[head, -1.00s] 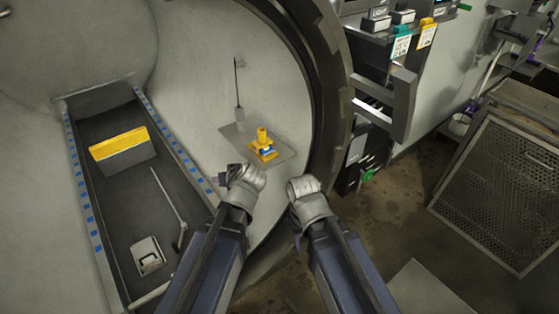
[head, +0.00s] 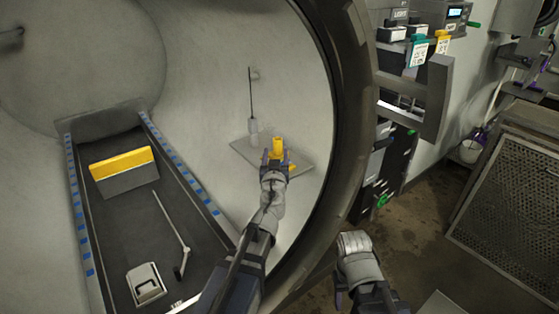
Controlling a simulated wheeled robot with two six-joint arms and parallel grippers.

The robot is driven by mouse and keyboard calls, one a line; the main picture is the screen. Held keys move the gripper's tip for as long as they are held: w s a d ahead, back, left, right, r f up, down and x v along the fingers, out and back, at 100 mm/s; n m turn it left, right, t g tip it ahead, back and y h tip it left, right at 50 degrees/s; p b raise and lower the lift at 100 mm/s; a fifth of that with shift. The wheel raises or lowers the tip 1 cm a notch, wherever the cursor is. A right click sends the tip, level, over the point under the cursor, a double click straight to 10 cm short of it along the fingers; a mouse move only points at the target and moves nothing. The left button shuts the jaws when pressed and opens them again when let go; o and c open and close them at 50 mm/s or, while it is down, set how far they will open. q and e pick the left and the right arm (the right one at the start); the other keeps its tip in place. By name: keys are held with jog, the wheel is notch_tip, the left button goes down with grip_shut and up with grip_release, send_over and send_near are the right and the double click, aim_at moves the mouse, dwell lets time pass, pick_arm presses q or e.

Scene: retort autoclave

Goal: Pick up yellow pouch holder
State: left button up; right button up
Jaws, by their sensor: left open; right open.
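The yellow pouch holder (head: 278,145) stands upright on a small grey shelf plate (head: 309,162) inside the round chamber. My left gripper (head: 274,160) is open in front of it, with its two fingers reaching towards the holder's column. The gripper hides much of the holder's lower part, and I cannot tell whether the fingers touch it. My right gripper (head: 355,242) is outside the chamber at the lower middle, apart from the holder. Its fingers are hard to make out.
The dark chamber rim (head: 349,190) stands between my two arms. A trough (head: 125,215) on the left holds a yellow-topped block (head: 123,165), a rod and a small box (head: 146,284). A mesh cage (head: 510,200) stands at the right.

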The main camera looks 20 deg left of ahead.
aim_at(276, 146)
pick_arm(q)
jog(key=shift+x, duration=3.1)
jog(key=shift+c, duration=0.4)
grip_shut()
